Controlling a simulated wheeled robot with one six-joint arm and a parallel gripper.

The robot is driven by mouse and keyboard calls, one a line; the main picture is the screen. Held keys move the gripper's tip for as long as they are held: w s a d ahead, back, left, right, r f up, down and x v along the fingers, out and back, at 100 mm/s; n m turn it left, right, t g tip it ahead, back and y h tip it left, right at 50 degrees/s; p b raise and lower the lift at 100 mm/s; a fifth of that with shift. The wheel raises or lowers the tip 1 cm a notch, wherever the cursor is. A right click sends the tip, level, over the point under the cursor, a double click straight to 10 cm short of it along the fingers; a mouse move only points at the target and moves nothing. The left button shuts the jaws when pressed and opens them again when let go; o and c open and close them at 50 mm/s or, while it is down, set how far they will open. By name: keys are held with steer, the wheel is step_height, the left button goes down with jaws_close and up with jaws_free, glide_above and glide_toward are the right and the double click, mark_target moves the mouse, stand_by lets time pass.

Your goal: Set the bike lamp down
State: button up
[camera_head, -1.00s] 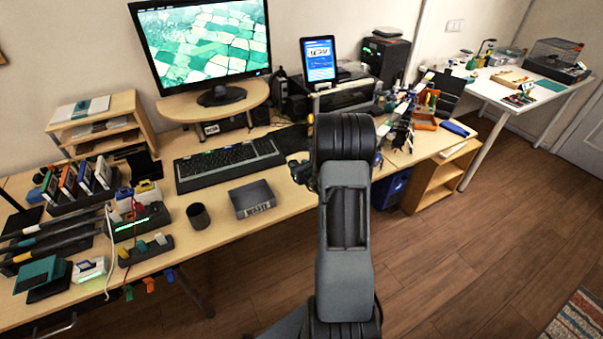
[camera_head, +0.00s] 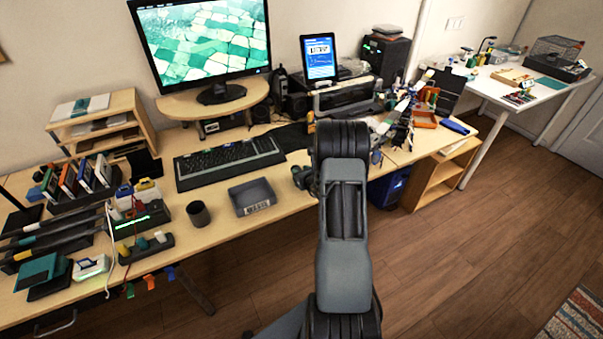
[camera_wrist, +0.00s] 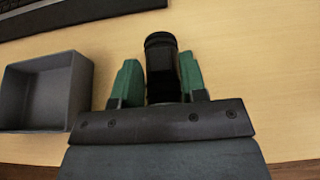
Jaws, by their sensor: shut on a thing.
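The bike lamp (camera_wrist: 161,66) is a dark, short cylinder in the wrist view. My gripper (camera_wrist: 160,85) is shut on it, with one green finger on each side. The lamp is over bare wooden desk, right of the grey open box. I cannot tell whether it touches the desk top.
The grey box (camera_wrist: 42,92) stands close to the left of my gripper; it also shows in the head view (camera_head: 252,197). A black keyboard (camera_head: 228,161) lies behind it. A dark cup (camera_head: 198,214) stands left of the box. Desk right of the lamp is clear in the wrist view.

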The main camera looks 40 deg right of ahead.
steer(key=o, duration=1)
steer(key=shift+o, duration=0.2)
